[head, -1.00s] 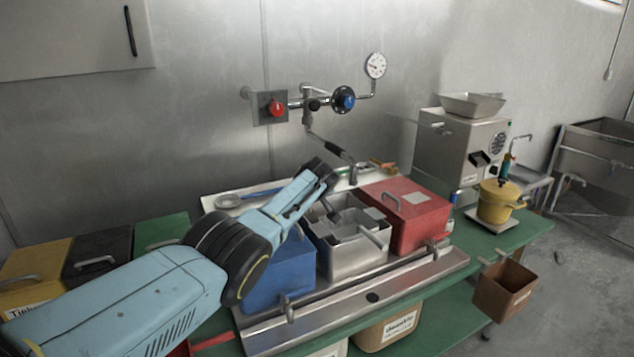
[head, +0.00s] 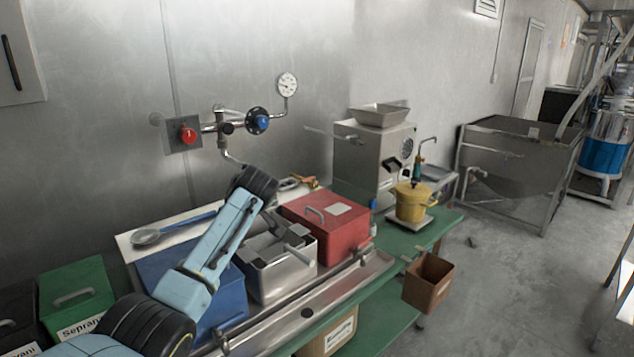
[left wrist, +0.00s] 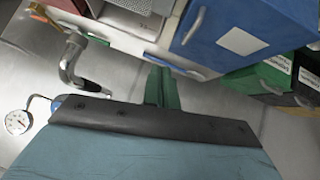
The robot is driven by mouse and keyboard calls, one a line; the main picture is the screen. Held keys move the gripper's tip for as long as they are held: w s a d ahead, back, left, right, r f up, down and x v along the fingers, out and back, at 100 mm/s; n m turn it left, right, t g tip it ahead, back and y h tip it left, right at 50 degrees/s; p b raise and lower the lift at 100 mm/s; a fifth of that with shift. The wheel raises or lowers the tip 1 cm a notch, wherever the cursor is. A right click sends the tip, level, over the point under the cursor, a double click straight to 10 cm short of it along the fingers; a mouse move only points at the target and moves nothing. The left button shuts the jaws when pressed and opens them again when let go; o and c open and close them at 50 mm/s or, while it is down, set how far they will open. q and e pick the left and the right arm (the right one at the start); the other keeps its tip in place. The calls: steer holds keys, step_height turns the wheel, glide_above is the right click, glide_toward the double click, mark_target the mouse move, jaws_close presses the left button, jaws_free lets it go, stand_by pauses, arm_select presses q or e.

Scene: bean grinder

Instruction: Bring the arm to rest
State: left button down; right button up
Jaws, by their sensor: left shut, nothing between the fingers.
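My left arm (head: 212,250) comes in from the lower left in the head view and slants up over the blue box (head: 220,303). Its dark wrist end (head: 254,181) is in front of the back wall, below the valves; the fingers cannot be made out there. In the left wrist view my left gripper (left wrist: 161,72) shows as two narrow green fingers close together, with nothing between them. The blue box also shows in the left wrist view (left wrist: 215,25). My right gripper is in neither view.
A steel container (head: 282,278) and a red box (head: 328,236) stand right of the blue box. A grinder (head: 375,160) and a yellow pot (head: 411,203) are farther right. Free floor lies at right.

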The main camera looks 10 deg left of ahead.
arm_select(q)
steer(key=s+d+f+m+g+h, duration=0.1)
steer(key=s+d+f+m+h, duration=0.15)
steer(key=s+f, duration=0.75)
steer(key=s+d+f+m+g+h, duration=0.1)
steer(key=s+d+f+m, duration=0.25)
steer(key=s+f, duration=0.65)
steer(key=s+d+m+g+h, duration=0.1)
steer(key=s+m+h, duration=0.4)
steer(key=s, duration=2.4)
step_height(320, 180, down, 27)
steer(key=m+g+y+b, duration=0.2)
steer(key=b, duration=0.1)
steer(key=s+a+f+b, duration=0.1)
steer(key=s+f, duration=0.7)
steer(key=f, duration=0.1)
steer(key=s+a+f+g+b, duration=0.1)
steer(key=s+f+b, duration=0.1)
steer(key=s+f, duration=0.7)
steer(key=shift+s+a+f+b, duration=0.25)
steer(key=shift+a+f+b, duration=0.05)
steer(key=shift+f, duration=0.45)
steer(key=shift+y, duration=0.25)
